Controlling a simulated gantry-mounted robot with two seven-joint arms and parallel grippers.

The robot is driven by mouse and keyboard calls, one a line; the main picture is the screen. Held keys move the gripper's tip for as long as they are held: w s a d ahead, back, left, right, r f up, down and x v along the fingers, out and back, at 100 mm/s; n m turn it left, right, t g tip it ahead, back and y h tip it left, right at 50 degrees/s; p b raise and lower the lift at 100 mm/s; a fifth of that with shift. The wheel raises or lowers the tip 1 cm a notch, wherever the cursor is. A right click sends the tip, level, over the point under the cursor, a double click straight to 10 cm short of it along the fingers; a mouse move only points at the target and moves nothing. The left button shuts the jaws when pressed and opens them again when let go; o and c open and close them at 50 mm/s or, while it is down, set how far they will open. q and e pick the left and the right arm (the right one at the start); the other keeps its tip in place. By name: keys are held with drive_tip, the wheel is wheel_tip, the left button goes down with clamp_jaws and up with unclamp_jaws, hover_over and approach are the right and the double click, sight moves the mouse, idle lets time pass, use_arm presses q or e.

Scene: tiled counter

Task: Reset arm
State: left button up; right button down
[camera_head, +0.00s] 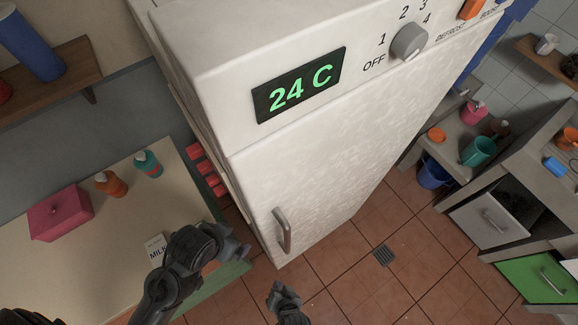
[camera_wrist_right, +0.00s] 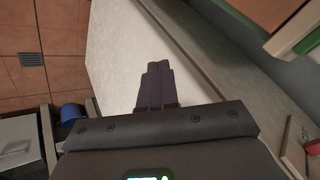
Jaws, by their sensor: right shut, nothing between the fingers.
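My right gripper (camera_head: 284,290) is at the bottom middle of the head view, small and dark, below the fridge door handle. It also shows in the right wrist view (camera_wrist_right: 158,68), where its two dark fingers are together with nothing between them, in front of the white fridge. My left arm comes in from the lower left of the head view over the counter edge. Its dark end (camera_head: 236,252) is near the fridge's lower left side, and its finger opening cannot be made out.
The white fridge (camera_head: 310,165) with a handle (camera_head: 282,232) fills the middle. The left counter (camera_head: 125,205) holds a milk carton (camera_head: 156,247), two bottles and a pink box (camera_head: 60,213). A blue bucket (camera_head: 433,174) and an open drawer (camera_head: 490,222) are at right. Tiled floor is clear.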

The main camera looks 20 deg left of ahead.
drive_tip(key=w+d+r+m+t+h+p, duration=0.1)
drive_tip(key=w+d+r+p, duration=0.3)
drive_tip(key=d+r, duration=0.5)
drive_tip(key=w+d+r+h+p, duration=0.1)
drive_tip(key=w+d+r+p, duration=0.2)
drive_tip(key=w+d+r, duration=0.45)
drive_tip(key=s+d+r+n+g+h, duration=0.1)
drive_tip(key=s+d+r, duration=0.2)
drive_tip(key=d+r, duration=0.3)
drive_tip(key=s+d+r+n+g+h, duration=0.1)
drive_tip(key=s+d+r+n, duration=0.1)
drive_tip(key=d+r, duration=0.3)
wheel_tip(320, 180, up, 5)
drive_tip(key=shift+s+d+f+h+p, duration=0.15)
drive_tip(key=shift+s+d+h+p, duration=0.2)
drive_tip(key=shift+s+h+p, duration=0.05)
